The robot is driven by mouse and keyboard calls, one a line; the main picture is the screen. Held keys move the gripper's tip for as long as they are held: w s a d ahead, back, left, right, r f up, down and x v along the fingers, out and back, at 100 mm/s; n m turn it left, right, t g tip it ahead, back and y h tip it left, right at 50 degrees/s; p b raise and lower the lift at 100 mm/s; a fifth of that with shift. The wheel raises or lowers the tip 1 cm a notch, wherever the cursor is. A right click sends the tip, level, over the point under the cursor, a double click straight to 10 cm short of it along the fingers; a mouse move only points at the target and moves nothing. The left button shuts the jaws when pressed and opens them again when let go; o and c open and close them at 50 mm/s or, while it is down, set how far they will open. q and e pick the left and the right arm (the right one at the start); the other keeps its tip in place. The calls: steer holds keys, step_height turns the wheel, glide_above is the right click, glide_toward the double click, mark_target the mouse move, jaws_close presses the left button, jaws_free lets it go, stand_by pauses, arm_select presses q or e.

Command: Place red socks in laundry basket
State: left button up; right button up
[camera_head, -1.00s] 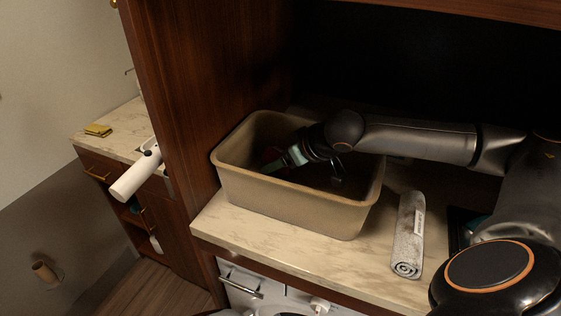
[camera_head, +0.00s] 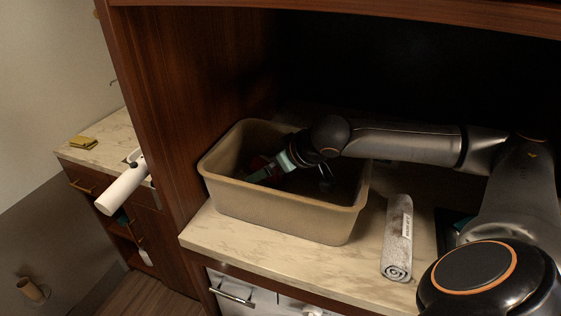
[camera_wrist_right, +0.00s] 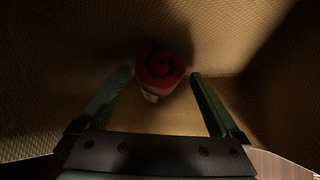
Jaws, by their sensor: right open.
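The tan laundry basket (camera_head: 285,218) stands on the marble counter. My right gripper (camera_head: 268,170) reaches down into it from the right. The wrist view looks into the basket, where the rolled red socks (camera_wrist_right: 158,68) show a dark spiral end and a small pale label. They lie between and just beyond the open fingertips of my right gripper (camera_wrist_right: 160,78), with no clear grip on them. A bit of dark red (camera_head: 257,163) also shows beside the fingers in the head view, partly hidden. My left gripper is out of view.
A rolled grey towel (camera_head: 397,240) lies right of the basket on the counter (camera_head: 225,237). A wooden cabinet wall (camera_head: 190,90) rises close on the left.

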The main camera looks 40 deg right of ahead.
steer(key=v, duration=1.1)
steer(key=shift+s+r+p, duration=0.2)
steer(key=shift+s+p, duration=0.05)
steer(key=shift+p, duration=0.2)
steer(key=shift+r, duration=0.1)
